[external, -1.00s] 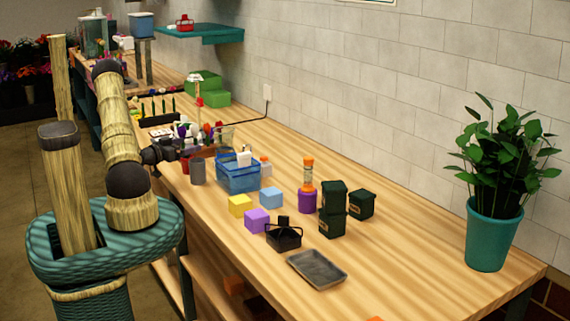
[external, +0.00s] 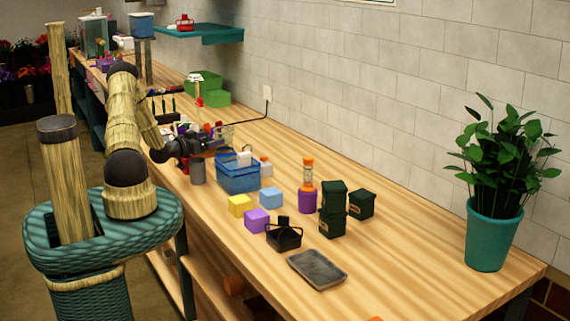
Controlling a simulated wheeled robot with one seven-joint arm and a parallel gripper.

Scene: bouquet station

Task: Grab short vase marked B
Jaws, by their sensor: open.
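My gripper (external: 212,146) is dark and reaches over the table from the left, near several crowded small items behind the blue basket. By its look it is open, with nothing seen between its fingers. A short grey cylindrical vessel (external: 198,172) stands upright on the table just below the gripper, left of the blue basket. It may be a vase, but I cannot read any letter on it. A clear glass-like vessel (external: 226,134) shows partly behind the gripper. No mark B is legible in this view.
A blue basket (external: 238,180) stands right of the grey vessel. Yellow (external: 240,206), purple (external: 257,220) and light-blue (external: 271,198) blocks, a black caddy (external: 284,237), a grey tray (external: 317,269) and dark green boxes (external: 332,222) stand nearer.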

